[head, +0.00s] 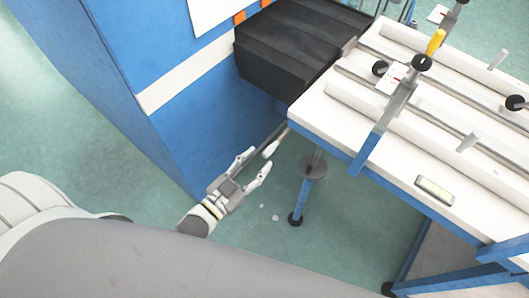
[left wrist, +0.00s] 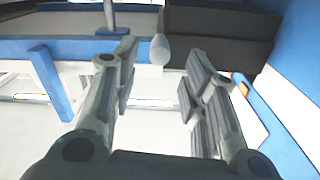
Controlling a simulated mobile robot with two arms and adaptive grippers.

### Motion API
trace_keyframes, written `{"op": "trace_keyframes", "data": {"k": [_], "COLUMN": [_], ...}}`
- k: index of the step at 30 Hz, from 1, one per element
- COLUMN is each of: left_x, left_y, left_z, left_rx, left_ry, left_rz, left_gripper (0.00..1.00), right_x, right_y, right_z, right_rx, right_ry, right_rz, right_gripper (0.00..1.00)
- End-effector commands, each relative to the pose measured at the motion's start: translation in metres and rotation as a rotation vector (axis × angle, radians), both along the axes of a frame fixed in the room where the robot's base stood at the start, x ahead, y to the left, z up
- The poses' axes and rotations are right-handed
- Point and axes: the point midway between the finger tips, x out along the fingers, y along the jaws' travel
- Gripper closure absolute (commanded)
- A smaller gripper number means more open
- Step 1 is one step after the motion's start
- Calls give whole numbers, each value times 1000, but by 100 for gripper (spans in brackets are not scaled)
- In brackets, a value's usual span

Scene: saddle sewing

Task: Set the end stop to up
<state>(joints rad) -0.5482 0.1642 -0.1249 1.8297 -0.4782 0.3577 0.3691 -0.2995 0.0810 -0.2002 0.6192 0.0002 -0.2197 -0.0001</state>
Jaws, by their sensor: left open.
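A thin rod with a pale rounded end (head: 269,150) sticks out below the near left corner of the white table; it may be the end stop's handle, but I cannot tell for sure. My left gripper (head: 256,163) is open and empty, just below and left of that end, fingers pointing at it. In the left wrist view the pale end (left wrist: 160,49) shows between and beyond the open fingers of the left gripper (left wrist: 161,62); contact is not visible. My right gripper is not in view.
The white table (head: 310,116) has a blue frame, long rails and a grey upright with a yellow knob (head: 435,42). A black ribbed block (head: 285,50) adjoins it. A blue cabinet (head: 130,90) stands left of the gripper. Green floor (head: 250,232) is open below.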

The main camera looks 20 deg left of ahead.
Motion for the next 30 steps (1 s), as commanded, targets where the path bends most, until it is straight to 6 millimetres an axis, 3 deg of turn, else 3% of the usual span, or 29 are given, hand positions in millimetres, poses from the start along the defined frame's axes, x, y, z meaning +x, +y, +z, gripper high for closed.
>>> {"op": "trace_keyframes", "data": {"k": [6, 12, 30], "left_x": [-42, -63, -66], "left_y": [15, 23, 25], "left_z": [0, 0, 1], "left_rx": [1, 0, -1], "left_ry": [2, -1, -2], "left_rz": [-1, 0, 0], "left_gripper": [59, 59, 59], "right_x": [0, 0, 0], "right_y": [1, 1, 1], "right_z": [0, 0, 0], "right_rx": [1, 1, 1], "right_ry": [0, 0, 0], "right_rz": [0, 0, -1], "right_gripper": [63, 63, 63]}}
